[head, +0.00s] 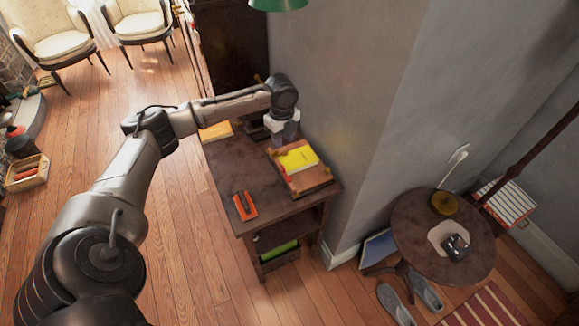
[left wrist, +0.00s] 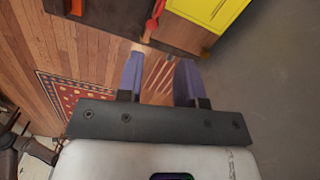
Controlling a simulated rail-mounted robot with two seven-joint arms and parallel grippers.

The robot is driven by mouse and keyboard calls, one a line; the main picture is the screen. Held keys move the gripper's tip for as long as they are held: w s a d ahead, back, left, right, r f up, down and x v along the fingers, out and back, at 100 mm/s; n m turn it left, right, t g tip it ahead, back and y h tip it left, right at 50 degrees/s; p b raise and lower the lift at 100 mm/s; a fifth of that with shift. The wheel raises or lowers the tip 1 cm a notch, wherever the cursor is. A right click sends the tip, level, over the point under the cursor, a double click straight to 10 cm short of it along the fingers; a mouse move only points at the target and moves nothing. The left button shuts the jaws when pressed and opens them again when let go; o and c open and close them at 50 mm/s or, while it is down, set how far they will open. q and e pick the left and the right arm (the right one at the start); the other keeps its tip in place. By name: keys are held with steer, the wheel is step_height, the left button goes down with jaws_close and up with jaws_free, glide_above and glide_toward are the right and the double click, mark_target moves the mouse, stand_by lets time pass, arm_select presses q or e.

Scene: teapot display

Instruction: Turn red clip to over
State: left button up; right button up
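My left gripper (head: 286,134) hangs at the back of the dark wooden desk (head: 225,165), near the wall. In the left wrist view its two bluish fingers (left wrist: 160,66) are apart, with nothing between them. A red-orange object with a dark strip (head: 245,206) lies on the desk near its front left corner, apart from the gripper. A small red piece (left wrist: 153,20) shows beyond the fingers in the left wrist view. I cannot tell for certain which of these is the red clip. My right gripper is not in view.
A yellow pad (head: 298,159) lies on a wooden tray (head: 313,180) near the gripper. An orange block (head: 215,131) is at the desk's back left. The grey wall (head: 340,90) rises close on the right. A round table (head: 462,262) stands at lower right.

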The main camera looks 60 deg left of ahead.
mark_target(283, 167)
arm_select(q)
step_height(283, 167, down, 12)
steer(key=m+b, duration=0.2)
steer(key=b, duration=0.1)
steer(key=shift+m, duration=0.3)
steer(key=shift+f, duration=0.95)
steer(key=shift+c, duration=0.2)
jaws_close()
